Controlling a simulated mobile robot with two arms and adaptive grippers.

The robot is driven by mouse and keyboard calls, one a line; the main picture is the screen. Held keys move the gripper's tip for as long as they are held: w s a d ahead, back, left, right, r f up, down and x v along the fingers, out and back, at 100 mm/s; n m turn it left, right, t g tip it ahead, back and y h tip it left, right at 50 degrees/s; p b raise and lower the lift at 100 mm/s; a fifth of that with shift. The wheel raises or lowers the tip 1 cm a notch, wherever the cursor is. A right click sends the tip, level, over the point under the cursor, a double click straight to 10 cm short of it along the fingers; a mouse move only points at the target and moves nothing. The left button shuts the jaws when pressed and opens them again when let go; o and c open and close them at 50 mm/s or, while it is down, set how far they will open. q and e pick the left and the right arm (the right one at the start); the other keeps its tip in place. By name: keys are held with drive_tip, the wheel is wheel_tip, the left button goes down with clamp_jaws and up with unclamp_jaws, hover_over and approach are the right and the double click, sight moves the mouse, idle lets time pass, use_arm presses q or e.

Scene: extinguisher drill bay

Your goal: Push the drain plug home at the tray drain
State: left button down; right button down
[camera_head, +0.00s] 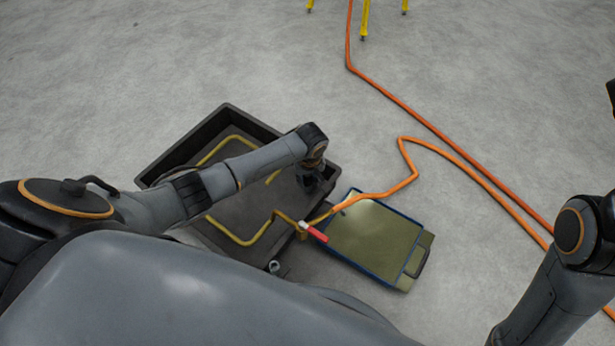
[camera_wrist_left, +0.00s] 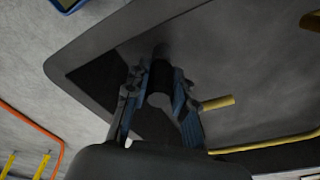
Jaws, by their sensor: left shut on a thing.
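The black tray (camera_head: 172,165) lies on the floor left of centre in the head view, and its wall also shows in the left wrist view (camera_wrist_left: 90,50). My left gripper (camera_head: 316,187) reaches down inside the tray near its right corner. In the left wrist view, its two fingers (camera_wrist_left: 160,108) are closed on a dark cylindrical plug (camera_wrist_left: 160,76), one on each side. The plug stands close to the tray floor. I cannot tell how far it sits in the drain. In the head view the gripper hides the plug and drain. My right gripper is out of frame.
A yellow pipe (camera_head: 238,240) runs through the tray to a valve with a red handle (camera_head: 316,233). An orange hose (camera_head: 385,190) crosses the floor from it. A blue-edged flat panel (camera_head: 372,240) lies right of the tray. Yellow legs (camera_head: 364,20) stand at the back.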

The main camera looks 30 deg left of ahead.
use_arm(q)
drive_tip(key=shift+f, duration=0.15)
drive_tip(key=c, duration=1)
unclamp_jaws()
drive_tip(key=shift+c, duration=0.2)
wheel_tip(320, 180, up, 12)
drive_tip(key=s+d, duration=0.1)
drive_tip(key=shift+s+d, duration=0.15)
drive_tip(key=shift+d, duration=0.05)
